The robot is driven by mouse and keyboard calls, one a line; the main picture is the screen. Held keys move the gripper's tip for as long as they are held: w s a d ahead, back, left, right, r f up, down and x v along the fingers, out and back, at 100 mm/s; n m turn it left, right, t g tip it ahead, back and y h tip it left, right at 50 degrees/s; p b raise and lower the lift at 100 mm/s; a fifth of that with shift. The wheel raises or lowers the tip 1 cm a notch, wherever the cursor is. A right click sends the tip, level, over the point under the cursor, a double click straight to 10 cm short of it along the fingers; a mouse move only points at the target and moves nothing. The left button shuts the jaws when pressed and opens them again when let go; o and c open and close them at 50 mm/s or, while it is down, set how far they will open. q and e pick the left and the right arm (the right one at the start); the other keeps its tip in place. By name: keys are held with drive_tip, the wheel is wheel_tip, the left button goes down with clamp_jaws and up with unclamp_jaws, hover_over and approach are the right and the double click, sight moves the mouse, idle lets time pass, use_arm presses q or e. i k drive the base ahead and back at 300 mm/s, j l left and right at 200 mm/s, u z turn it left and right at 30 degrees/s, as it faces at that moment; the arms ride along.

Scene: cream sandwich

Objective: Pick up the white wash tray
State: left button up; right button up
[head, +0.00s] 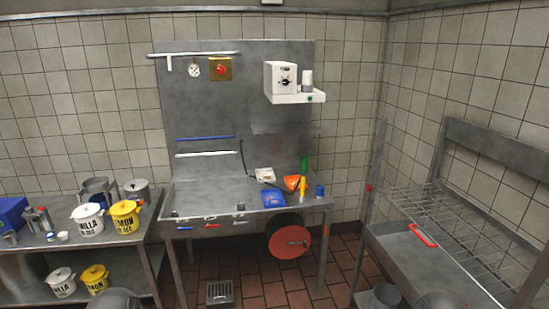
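A small white, tray-like item (264,175) lies at the back of the steel sink table (215,192), right of its middle. It is small in the head view, and I cannot tell for sure that it is the white wash tray. A blue tray or block (273,198) lies just in front of it, and an orange piece (292,183) lies to its right. Neither gripper shows in the head view. Rounded grey shapes at the bottom edge look like parts of my own body.
A left steel table (70,243) holds white and yellow lidded pots. A right steel unit (400,245) has a wire rack and a red-handled item (423,236). A red reel (289,238) hangs under the sink table. A floor drain (220,292) lies on open tiled floor.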

sight(265, 173)
drive_tip(key=i+u, duration=0.1)
drive_tip(key=i, duration=0.5)
drive_tip(key=i+l+u, duration=0.1)
drive_tip(key=i, duration=0.45)
drive_tip(key=i+l+u, duration=0.15)
drive_tip(key=i, duration=0.45)
